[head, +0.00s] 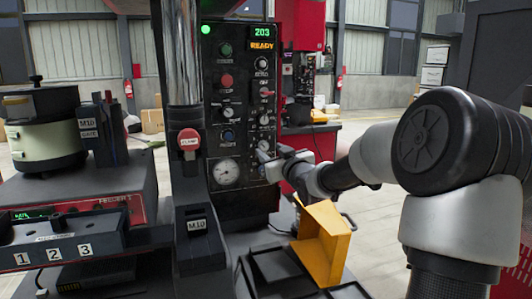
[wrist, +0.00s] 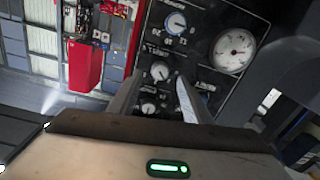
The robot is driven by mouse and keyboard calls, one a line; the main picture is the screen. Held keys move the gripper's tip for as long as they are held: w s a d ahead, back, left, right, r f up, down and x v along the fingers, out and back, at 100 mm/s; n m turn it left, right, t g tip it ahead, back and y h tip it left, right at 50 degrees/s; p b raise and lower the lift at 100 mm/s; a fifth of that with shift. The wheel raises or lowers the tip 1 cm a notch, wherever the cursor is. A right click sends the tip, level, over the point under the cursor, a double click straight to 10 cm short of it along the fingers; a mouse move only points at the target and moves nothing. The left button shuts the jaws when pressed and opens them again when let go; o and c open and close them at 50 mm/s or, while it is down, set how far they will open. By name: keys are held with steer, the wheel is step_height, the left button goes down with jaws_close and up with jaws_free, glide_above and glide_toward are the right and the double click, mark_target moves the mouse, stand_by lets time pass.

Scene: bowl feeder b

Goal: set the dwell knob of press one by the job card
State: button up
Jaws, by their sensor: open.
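The black control panel (head: 242,110) of the press carries several knobs, buttons and a round gauge (head: 227,172). My gripper (head: 266,162) is at the panel's lower right, in front of its lower knobs. In the wrist view, my open fingers (wrist: 160,82) point at the panel. One small white-marked knob (wrist: 160,72) shows between the fingertips, and another (wrist: 149,108) shows nearer the palm. No finger visibly grips a knob; contact cannot be told. The labels are too small to tell which knob is dwell. I cannot make out a job card.
The display (head: 262,38) reads 203 and READY. A chrome column (head: 181,60) and a red-topped control (head: 189,142) stand left of the panel. A yellow bin (head: 322,240) sits below my arm. The feeder (head: 75,190) is at left. Open floor lies at right.

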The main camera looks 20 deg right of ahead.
mark_target(265, 147)
steer(key=shift+w, duration=2.25)
steer(key=shift+c, duration=0.3)
steer(key=c, duration=1)
